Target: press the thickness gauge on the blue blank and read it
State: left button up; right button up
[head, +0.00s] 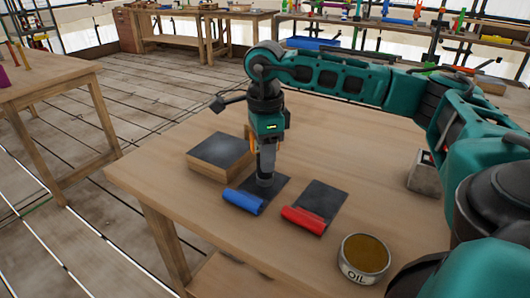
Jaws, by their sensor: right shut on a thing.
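The blue blank is a dark flat sheet with a blue rolled end (243,201) at its front, lying on the wooden table. My right gripper (266,166) comes down upright over this dark sheet, just behind the blue roll. It is shut on a small grey piece, which looks like the thickness gauge (265,181), mostly hidden by the fingers. The gauge's lower end is at or very near the sheet; I cannot tell whether it touches. No reading on it can be made out. My left gripper is not in view.
A similar dark sheet with a red rolled end (304,220) lies to the right. A dark-topped wooden block (220,154) stands behind left. An oil tin (364,259) is at the front right, a grey box (425,175) farther right. The table's left edge is close.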

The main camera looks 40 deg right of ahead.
jog(key=shift+s+f, duration=0.1)
jog(key=shift+f, duration=0.05)
jog(key=shift+r+p, duration=0.75)
jog(key=shift+r, duration=0.1)
jog(key=shift+r+p, duration=1.35)
jog(key=shift+r, duration=0.45)
